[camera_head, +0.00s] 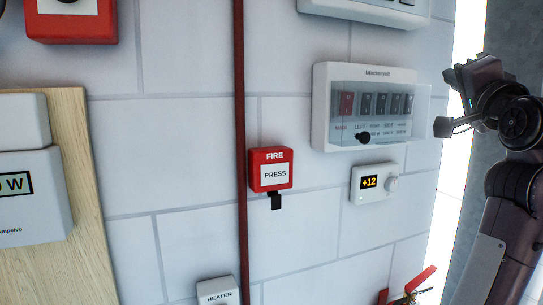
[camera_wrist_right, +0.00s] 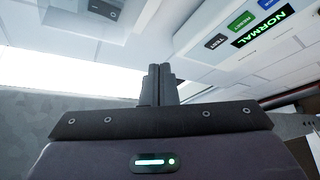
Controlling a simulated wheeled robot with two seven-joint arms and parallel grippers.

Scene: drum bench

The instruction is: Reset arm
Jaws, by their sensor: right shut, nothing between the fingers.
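My right gripper (camera_head: 450,77) is at the right edge of the head view, raised beside the breaker box and apart from the wall. It is shut and empty. In the right wrist view its two dark fingers (camera_wrist_right: 156,84) are together, with nothing between them. My left gripper is not in view.
A breaker box (camera_head: 322,110) with a clear cover is left of my right gripper. Below it are a thermostat (camera_head: 358,194) reading +12 and a red fire call box (camera_head: 257,172). A dark red pipe (camera_head: 240,120) runs down the wall. A NORMAL sign (camera_wrist_right: 262,27) shows in the wrist view.

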